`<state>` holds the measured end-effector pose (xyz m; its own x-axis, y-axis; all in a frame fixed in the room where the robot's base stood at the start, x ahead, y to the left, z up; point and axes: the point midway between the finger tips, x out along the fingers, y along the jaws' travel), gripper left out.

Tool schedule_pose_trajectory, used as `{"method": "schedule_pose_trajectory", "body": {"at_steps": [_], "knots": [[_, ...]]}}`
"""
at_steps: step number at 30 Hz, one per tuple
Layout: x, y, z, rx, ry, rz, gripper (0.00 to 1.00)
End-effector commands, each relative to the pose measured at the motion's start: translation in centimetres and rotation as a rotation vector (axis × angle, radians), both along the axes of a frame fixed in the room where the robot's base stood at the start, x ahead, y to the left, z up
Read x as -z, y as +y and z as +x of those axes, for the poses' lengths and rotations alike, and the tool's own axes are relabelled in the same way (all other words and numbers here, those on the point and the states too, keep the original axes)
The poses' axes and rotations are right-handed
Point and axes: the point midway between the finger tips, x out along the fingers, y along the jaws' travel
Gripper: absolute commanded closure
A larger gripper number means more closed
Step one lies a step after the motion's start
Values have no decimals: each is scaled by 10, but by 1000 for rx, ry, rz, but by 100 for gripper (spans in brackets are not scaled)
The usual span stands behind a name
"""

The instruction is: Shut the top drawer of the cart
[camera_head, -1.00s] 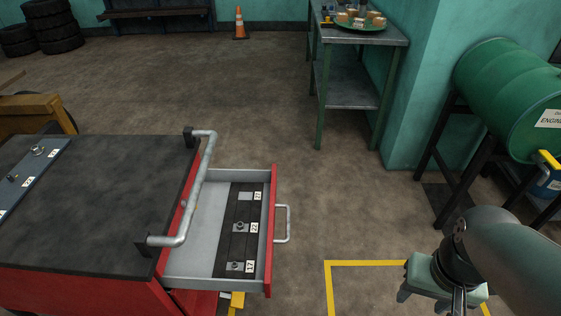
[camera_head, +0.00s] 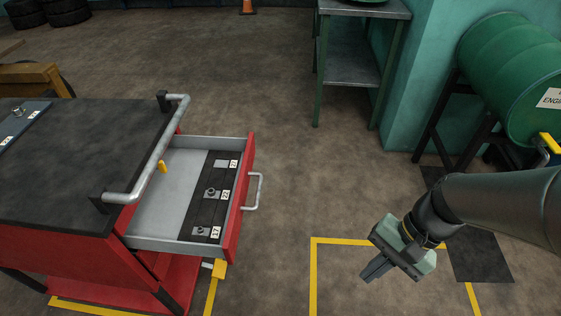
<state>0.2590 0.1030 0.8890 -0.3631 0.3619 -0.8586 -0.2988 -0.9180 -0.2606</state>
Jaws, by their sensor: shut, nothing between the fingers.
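The red cart (camera_head: 60,255) with a dark top stands at the left. Its top drawer (camera_head: 245,200) is pulled out to the right, with a red front and a grey inside. The drawer's silver handle (camera_head: 260,192) sticks out from the front. A dark strip (camera_head: 208,198) with several numbered labels and small metal parts lies in the drawer. My gripper (camera_head: 372,278) is at the lower right, over the floor, shut and empty. It is to the right of the drawer front and clear of it.
A silver push bar (camera_head: 165,160) runs along the cart's right edge above the drawer. A green drum (camera_head: 510,75) on a black stand and a metal table (camera_head: 350,70) stand farther back. Floor between the drawer and my gripper is clear, with yellow lines (camera_head: 314,280).

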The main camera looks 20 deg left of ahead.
Motion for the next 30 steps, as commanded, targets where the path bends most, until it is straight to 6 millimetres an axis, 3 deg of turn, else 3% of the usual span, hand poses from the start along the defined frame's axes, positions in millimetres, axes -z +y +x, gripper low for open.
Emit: {"method": "schedule_pose_trajectory", "body": {"at_steps": [1, 5, 9, 13, 20, 26, 30], "knots": [[31, 21, 3, 59, 116, 62, 100], [68, 76, 17, 236, 395, 234, 100], [105, 125, 44, 428, 666, 404, 100], [132, 153, 69, 573, 844, 522, 100], [150, 171, 90, 685, 962, 611, 100], [149, 193, 83, 685, 965, 612, 100], [149, 221, 72, 683, 965, 610, 100]]}}
